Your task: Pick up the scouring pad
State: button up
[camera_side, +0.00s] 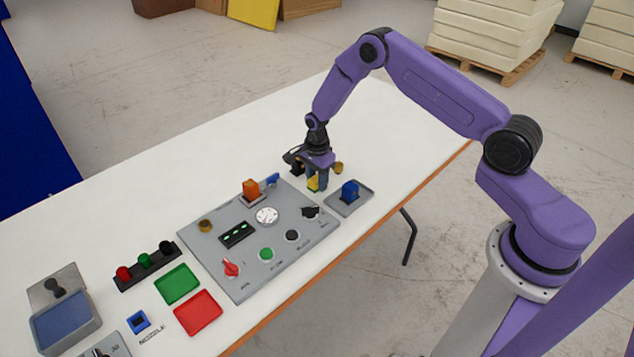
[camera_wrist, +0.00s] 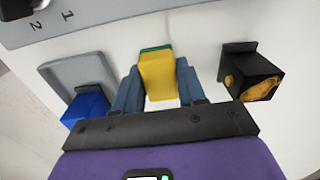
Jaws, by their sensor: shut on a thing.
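The scouring pad (camera_wrist: 158,75) is a yellow block with a green layer along its far edge. In the wrist view it sits between the two blue-grey fingers of my gripper (camera_wrist: 157,85), which is shut on it. In the side view a small yellow part of the pad (camera_side: 313,184) shows beside the fingers of my gripper (camera_side: 318,186), low at the back edge of the grey panel. The fingers hide most of the pad there. I cannot tell whether the pad touches the table.
A blue block (camera_side: 350,190) stands in a grey tray (camera_side: 361,202) right of my gripper. A black holder with a brass-coloured opening (camera_wrist: 250,75) stands close on the other side. The grey control panel (camera_side: 235,272) with knobs and an orange block (camera_side: 251,188) lies in front. White table behind is clear.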

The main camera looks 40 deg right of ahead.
aim_at(317, 178)
jog(key=shift+r, duration=0.1)
jog(key=shift+r, duration=0.5)
notch_tip(317, 178, up, 2)
jog(key=shift+r, duration=0.15)
jog(key=s+r, duration=0.9)
jog(key=s, duration=0.5)
jog(key=shift+a+r, duration=0.25)
jog(key=shift+a, duration=0.05)
